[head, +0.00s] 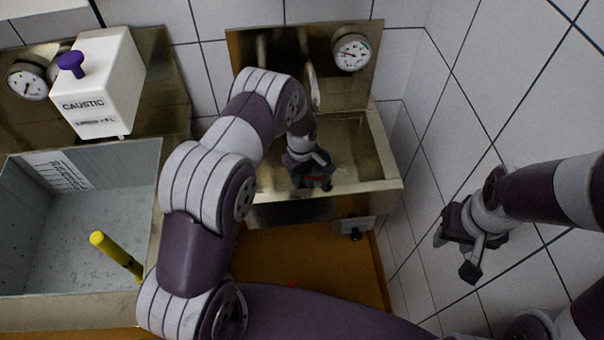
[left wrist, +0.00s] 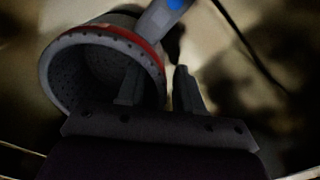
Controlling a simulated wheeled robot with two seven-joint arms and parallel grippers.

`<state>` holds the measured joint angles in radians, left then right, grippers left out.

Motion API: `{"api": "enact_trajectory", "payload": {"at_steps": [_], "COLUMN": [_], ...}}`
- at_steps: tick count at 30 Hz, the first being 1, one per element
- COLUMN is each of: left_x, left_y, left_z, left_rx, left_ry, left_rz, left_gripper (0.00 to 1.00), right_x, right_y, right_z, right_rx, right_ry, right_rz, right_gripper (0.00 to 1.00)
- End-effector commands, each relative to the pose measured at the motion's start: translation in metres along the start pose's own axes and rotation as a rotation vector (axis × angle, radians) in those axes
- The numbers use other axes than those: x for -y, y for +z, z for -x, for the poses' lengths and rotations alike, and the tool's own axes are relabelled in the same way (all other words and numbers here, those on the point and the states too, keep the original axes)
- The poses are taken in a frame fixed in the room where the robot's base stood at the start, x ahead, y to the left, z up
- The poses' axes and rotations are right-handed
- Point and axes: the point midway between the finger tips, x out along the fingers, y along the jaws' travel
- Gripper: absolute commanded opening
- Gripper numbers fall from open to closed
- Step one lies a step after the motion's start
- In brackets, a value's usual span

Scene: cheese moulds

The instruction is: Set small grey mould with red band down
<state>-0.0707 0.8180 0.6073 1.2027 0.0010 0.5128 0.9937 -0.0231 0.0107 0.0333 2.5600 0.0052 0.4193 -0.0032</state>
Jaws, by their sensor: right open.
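The small grey mould with a red band (left wrist: 60,72) is in the left wrist view, its open, perforated mouth towards the camera. In the head view a small bit of red (head: 328,186) shows at my left gripper, and the rest of the mould is mostly hidden. My left gripper (head: 314,182) is low over the steel basin. In the left wrist view, its fingers (left wrist: 158,82) straddle the mould's right wall, one inside the mouth and one outside. Gaps show between wall and fingers, so it looks open. My right gripper (head: 456,246) is open and empty, by the tiled wall.
The steel basin (head: 393,186) has a tap (head: 313,85) and a gauge (head: 352,52) behind it. A pale spout-like part with a blue spot (left wrist: 160,18) is close to the mould. At left are a grey tank (head: 90,230), a caustic container (head: 108,85) and a yellow handle (head: 115,255).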

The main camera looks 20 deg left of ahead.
Motion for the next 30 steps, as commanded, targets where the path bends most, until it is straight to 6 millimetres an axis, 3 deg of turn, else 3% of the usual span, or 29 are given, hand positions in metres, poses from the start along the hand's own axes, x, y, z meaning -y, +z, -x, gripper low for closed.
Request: {"api": "enact_trajectory", "payload": {"at_steps": [5,18,25,28,30], "left_x": [-0.001,0.000,0.001,0.011,0.031], "left_y": [0.000,0.000,0.000,0.005,0.015], "left_z": [0.008,0.100,0.122,0.137,0.157], "left_rx": [-0.001,-0.002,-0.001,-0.006,-0.018], "left_ry": [0.002,0.003,0.001,0.009,0.023], "left_rz": [0.000,0.000,-0.004,-0.071,-0.200], "left_gripper": [0.36,0.36,0.36,0.36,0.36], "right_x": [0.000,0.000,0.000,0.000,0.000], "right_y": [0.000,0.002,0.002,0.002,0.002], "right_z": [0.002,-0.012,-0.014,-0.014,-0.013], "right_rx": [0.000,0.000,0.000,0.000,0.000], "right_ry": [0.000,0.000,0.000,0.000,0.000], "right_rz": [0.000,0.000,0.000,0.000,0.000], "right_gripper": [0.43,0.43,0.43,0.43,0.43]}}
